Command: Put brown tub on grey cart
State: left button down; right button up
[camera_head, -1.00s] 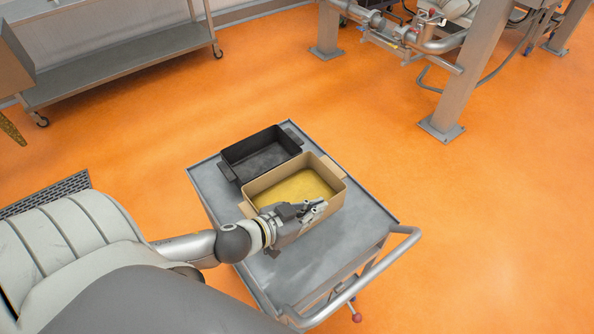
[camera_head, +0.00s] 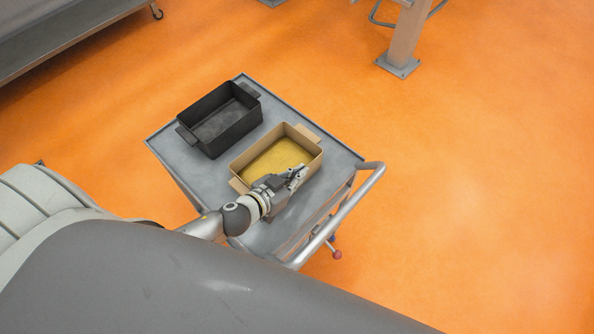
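The brown tub (camera_head: 245,158), tan with a yellow inside bottom and a tab handle at each end, appears to rest upright on the grey cart (camera_head: 170,148). My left gripper (camera_head: 298,176) is at the tub's near wall, with its fingers over or against the rim. The fingers overlap the wall, so I cannot tell whether they are shut on it. The gripper and wrist hide part of the tub's near side. My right gripper is not in view.
A black tub (camera_head: 212,124) stands on the cart, left of the brown tub with a narrow gap. The cart's push handle (camera_head: 345,215) is at its right end. A metal shelf unit (camera_head: 70,40) and a post (camera_head: 402,45) stand farther back. Orange floor lies open to the right.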

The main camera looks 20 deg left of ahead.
pick_arm(q)
jog(key=shift+w+r, duration=0.1)
jog(key=shift+r, duration=0.1)
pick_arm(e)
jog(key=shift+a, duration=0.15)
pick_arm(q)
jog(key=shift+f, duration=0.15)
jog(key=c, duration=1.6)
grip_release()
jog(key=shift+s, duration=0.2)
jog(key=shift+c, duration=0.2)
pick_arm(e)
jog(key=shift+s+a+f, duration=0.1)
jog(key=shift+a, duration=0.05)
pick_arm(q)
jog(key=shift+f, duration=0.1)
jog(key=shift+s+a, duration=0.15)
jog(key=shift+s, duration=0.2)
jog(key=b+v, duration=0.2)
jog(key=v, duration=0.9)
jog(key=shift+r+b, duration=0.35)
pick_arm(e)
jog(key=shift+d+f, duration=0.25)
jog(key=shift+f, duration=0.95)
pick_arm(q)
jog(key=shift+s, duration=0.1)
